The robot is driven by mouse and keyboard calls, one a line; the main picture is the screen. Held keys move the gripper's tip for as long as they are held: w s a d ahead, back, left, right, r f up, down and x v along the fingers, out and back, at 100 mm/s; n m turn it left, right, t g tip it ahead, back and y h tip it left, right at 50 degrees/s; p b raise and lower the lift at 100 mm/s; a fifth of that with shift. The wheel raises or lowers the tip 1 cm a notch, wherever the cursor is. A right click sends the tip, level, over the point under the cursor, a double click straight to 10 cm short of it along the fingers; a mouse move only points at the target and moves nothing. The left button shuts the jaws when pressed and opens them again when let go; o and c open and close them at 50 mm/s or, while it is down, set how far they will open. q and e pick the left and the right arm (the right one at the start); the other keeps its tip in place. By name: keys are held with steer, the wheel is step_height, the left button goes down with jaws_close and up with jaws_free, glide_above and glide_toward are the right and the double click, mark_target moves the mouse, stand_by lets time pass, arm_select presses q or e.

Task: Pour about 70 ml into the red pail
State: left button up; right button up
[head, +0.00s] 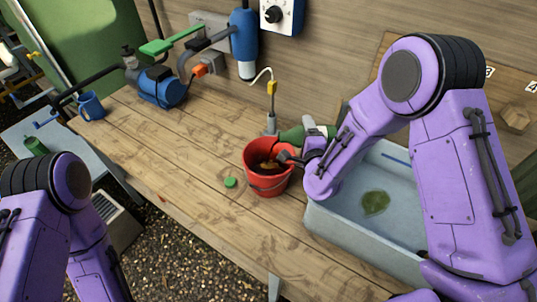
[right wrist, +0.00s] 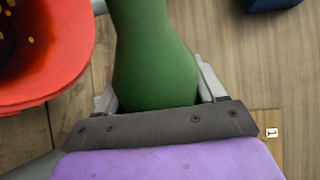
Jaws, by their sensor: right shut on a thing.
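The red pail (head: 250,160) stands on the wooden bench, with something dark and yellowish inside. Its rim and speckled inside also show at the left of the right wrist view (right wrist: 75,75). My right gripper (head: 308,143) is shut on a green bottle (head: 291,135). The bottle is tilted far over, its narrower end toward the left, just behind the pail's rim in the head view. In the right wrist view the bottle (right wrist: 155,60) sits between the jaws; its mouth is out of frame. I cannot see any stream. My left gripper is out of view.
A small green cap (head: 230,182) lies left of the pail. A pale basin (head: 345,226) holding a green patch stands on the right, close to my right arm. A tap (head: 271,122) stands behind the pail. A blue mug (head: 90,106) and blue pump (head: 162,90) are at the left; the bench between is clear.

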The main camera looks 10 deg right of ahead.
steer(key=shift+f, duration=0.25)
steer(key=r+m+p, duration=0.1)
steer(key=d+r+m+p, duration=0.1)
steer(key=shift+s+d+r+m, duration=0.15)
steer(key=shift+d+r+m, duration=0.05)
steer(key=shift+r+m, duration=0.15)
steer(key=shift+a+f+m+y+b, duration=0.15)
steer(key=shift+f+m+y+b, duration=0.15)
steer(key=shift+f+m+b, duration=0.4)
steer(key=shift+f+b, duration=0.15)
steer(key=shift+b, duration=0.35)
steer(key=shift+a+m, duration=0.2)
steer(key=shift+m, duration=0.05)
steer(key=shift+d, duration=0.1)
